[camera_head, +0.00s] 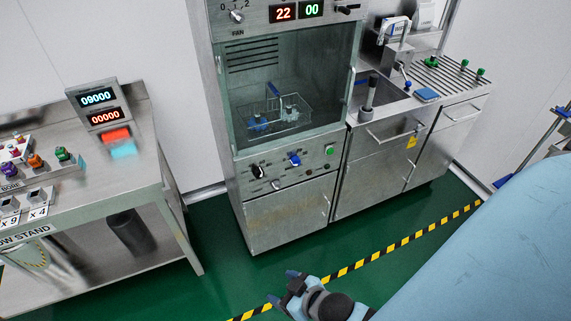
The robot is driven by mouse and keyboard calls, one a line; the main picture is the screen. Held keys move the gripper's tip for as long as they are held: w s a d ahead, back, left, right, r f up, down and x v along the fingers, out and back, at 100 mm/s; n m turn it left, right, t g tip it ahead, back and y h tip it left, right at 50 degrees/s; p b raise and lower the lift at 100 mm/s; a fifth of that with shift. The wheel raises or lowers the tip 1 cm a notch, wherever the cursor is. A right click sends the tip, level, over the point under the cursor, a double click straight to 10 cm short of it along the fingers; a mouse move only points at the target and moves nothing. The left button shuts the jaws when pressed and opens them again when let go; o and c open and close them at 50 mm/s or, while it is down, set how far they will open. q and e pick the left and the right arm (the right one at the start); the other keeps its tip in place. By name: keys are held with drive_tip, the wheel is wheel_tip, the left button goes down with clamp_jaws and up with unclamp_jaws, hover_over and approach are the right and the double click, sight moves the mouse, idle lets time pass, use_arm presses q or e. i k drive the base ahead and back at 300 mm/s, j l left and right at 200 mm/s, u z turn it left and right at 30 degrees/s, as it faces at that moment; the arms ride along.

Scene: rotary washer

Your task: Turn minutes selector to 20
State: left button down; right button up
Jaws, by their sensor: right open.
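The steel washer cabinet (290,215) stands in the middle of the view. Its front panel carries a black knob (257,171) at the left and a blue knob (294,159) to the right of it. The labels there are too small to read, so I cannot tell which is the minutes selector. A red display (284,13) above reads 22 and a green display (312,9) reads 00. My right gripper (281,288) is open and empty at the bottom, over the floor and well apart from the panel. My left gripper is not in view.
A green button (330,151) sits right of the knobs. A wire basket (300,118) shows behind the washer's glass. A steel bench (165,195) stands at left, a sink counter (400,112) at right. Green floor (225,285) with a striped line lies clear in front.

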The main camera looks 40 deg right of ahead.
sight(295, 161)
drive_tip(key=z, duration=1.25)
